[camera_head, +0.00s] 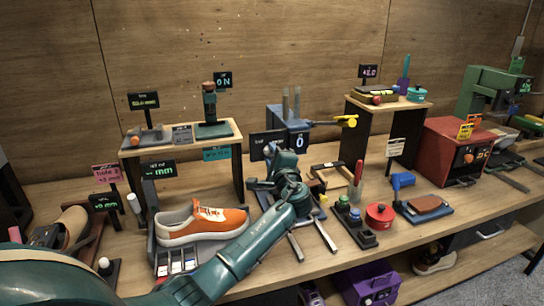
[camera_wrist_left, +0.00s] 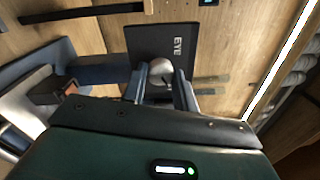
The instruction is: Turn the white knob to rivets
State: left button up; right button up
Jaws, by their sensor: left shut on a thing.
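A pale, round white knob (camera_wrist_left: 160,72) shows in the left wrist view between the two fingers of my left gripper (camera_wrist_left: 164,84). The fingers are shut on its sides. Behind it is a dark panel (camera_wrist_left: 157,45) with light letters that read roughly "EYE". In the head view my left gripper (camera_head: 268,170) is at the middle of the bench, in front of a small dark sign (camera_head: 262,147). I cannot read which setting the knob points to. My right gripper is not in view.
An orange sneaker (camera_head: 203,222) sits to the left of my forearm. A blue press with a yellow handle (camera_head: 345,121) stands behind the gripper.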

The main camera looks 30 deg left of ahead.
pick_arm(q)
jog(key=o, duration=1)
jog(key=shift+c, duration=0.2)
jog(key=b+v, duration=0.2)
jog(key=v, duration=1.1)
jog(key=shift+b, duration=0.3)
jog(key=shift+s+d+f, duration=0.1)
